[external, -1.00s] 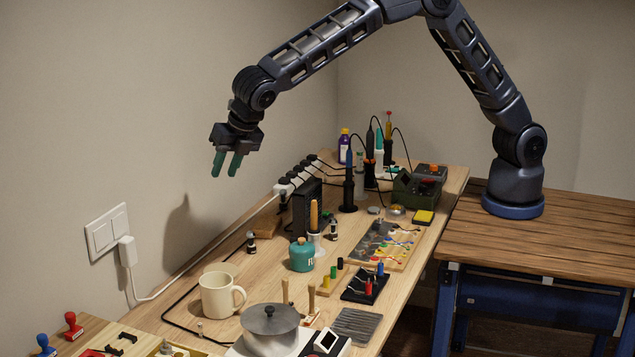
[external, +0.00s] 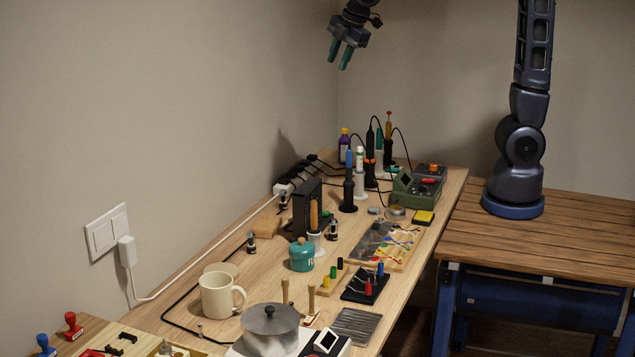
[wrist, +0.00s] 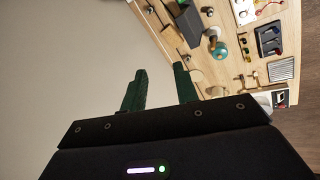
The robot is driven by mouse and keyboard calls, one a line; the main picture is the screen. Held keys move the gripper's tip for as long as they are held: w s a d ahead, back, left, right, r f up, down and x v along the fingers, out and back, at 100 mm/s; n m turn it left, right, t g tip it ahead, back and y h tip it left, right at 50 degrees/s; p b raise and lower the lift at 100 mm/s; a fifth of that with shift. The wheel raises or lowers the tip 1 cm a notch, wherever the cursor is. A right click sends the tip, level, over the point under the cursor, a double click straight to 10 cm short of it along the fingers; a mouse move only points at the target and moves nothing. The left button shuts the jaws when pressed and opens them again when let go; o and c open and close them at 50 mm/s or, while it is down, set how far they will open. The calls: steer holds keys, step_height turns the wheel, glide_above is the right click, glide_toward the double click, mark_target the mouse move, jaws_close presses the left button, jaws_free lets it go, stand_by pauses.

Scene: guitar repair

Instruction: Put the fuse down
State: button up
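My gripper (external: 341,57) is high above the far end of the bench, near the back wall, with its green fingers pointing down. In the wrist view my gripper (wrist: 160,75) has its two fingers apart, and I see nothing between them. I cannot pick out the fuse with certainty in either view. Small dark-and-silver upright pieces (external: 251,243) stand on the wooden bench (external: 262,268), but I cannot tell what they are.
The bench holds a cream mug (external: 221,295), a grey lidded pot (external: 270,328), a teal jar (external: 302,255), a parts board (external: 385,243), a green device (external: 418,190) and several upright tools at the back. Bare wood shows around the teal jar. A slatted table (external: 550,235) stands at right.

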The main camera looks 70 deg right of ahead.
steer(key=s+d+f+m, duration=0.2)
steer(key=s+d+m, duration=0.5)
steer(key=s, duration=0.6)
steer(key=s+d+f+m, duration=0.3)
steer(key=s+d+m, duration=0.3)
steer(key=s+d, duration=0.5)
steer(key=shift+s+f+m+y, duration=0.15)
steer(key=shift+s+m+y, duration=0.2)
steer(key=shift+s, duration=0.6)
